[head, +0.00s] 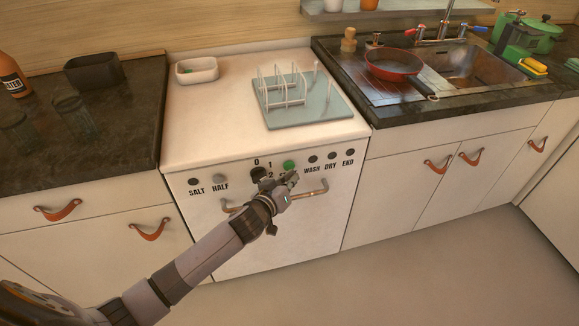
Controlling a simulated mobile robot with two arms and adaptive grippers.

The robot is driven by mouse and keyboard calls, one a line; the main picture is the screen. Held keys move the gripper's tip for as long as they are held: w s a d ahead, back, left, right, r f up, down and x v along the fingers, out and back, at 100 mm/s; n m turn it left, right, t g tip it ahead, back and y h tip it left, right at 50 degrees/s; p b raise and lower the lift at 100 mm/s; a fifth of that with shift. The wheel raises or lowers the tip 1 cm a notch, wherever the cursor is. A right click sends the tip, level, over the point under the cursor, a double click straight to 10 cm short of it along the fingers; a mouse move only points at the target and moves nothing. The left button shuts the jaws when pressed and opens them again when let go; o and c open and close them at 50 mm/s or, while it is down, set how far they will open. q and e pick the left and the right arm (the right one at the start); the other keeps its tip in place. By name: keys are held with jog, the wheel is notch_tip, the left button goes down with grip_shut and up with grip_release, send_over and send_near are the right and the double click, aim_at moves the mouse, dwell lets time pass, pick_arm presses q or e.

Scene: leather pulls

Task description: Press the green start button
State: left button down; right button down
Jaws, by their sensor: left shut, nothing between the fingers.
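The green start button (289,165) is on the upper front panel of a white dishwasher (235,240), right of the dark dial (259,173) marked 0 and 1. My left gripper (292,178) is shut and empty. Its tips are just below the button in the picture; I cannot tell whether they touch the panel. The gripper hides some panel lettering and part of the dishwasher's bar handle (314,192). My right gripper is not in view.
A dish rack on a pale mat (335,107) and a white tub (197,71) stand on the dishwasher top. A red pan (393,64) lies beside the sink at right. Glasses (75,117) stand on the left counter. The floor (440,270) at right is clear.

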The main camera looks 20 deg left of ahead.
pick_arm(q)
jog(key=shift+w+a, duration=0.15)
jog(key=shift+w, duration=0.1)
jog(key=shift+w+a, duration=0.25)
jog(key=shift+w, duration=0.1)
dwell(0.9)
jog(key=shift+s+d+p, duration=0.45)
jog(key=shift+s+d, duration=0.05)
jog(key=shift+s, duration=0.25)
jog(key=s+d, duration=0.1)
jog(key=s, duration=0.1)
jog(key=s+d+p, duration=0.1)
jog(key=s, duration=0.1)
jog(key=shift+d, duration=0.4)
dwell(0.6)
